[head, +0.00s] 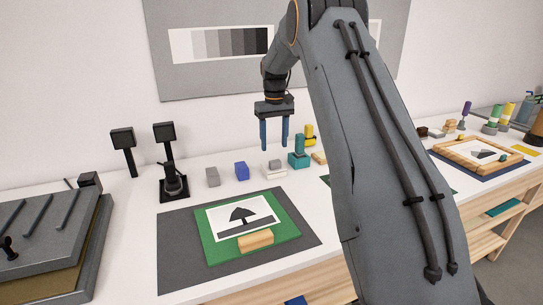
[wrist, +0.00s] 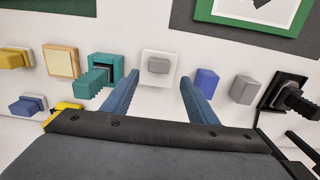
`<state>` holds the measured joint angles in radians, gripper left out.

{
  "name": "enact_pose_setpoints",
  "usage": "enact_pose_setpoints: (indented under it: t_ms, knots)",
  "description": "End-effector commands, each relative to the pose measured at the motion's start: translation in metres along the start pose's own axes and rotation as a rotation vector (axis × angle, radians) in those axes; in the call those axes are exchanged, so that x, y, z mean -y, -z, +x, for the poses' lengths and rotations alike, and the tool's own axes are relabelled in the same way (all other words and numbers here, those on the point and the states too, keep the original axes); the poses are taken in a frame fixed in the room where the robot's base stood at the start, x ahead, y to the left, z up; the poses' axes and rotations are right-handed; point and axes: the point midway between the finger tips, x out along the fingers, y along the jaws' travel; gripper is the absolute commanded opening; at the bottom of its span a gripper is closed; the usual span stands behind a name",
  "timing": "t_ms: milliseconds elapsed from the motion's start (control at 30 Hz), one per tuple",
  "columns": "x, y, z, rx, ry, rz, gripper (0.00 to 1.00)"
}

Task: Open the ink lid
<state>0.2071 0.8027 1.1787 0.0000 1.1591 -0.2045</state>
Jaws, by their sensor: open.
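A white square piece with a grey block on top (head: 274,171) sits on the white table, behind the green board. It looks like the lidded ink pad, but no label shows. My gripper (head: 274,146) points down above it, open and empty, with its two blue fingers apart. In the wrist view, the white piece (wrist: 148,67) and its grey block (wrist: 158,65) lie just ahead of the gap between the fingertips (wrist: 160,84). The fingers do not appear to touch it.
A teal stamp in a teal holder (head: 299,157) stands close on the right. A blue block (head: 241,171) and a grey block (head: 213,177) stand on the left, beside a black stand (head: 173,185). The green board (head: 283,239) with a print lies in front.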

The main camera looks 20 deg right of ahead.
Motion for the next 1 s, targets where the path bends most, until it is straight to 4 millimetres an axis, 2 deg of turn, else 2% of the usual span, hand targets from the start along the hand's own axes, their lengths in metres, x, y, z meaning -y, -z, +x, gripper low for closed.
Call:
enact_pose_setpoints:
  t_ms: [300, 500, 867, 1000]
  knots:
    - [-0.004, -0.003, 0.045, 0.004, 0.001, 0.005, 0.53]
    - [-0.002, -0.002, 0.067, 0.002, 0.0, 0.003, 0.53]
    - [0.0, -0.001, 0.073, 0.001, 0.0, 0.001, 0.53]
    - [0.0, -0.001, 0.073, 0.001, 0.0, 0.001, 0.29]
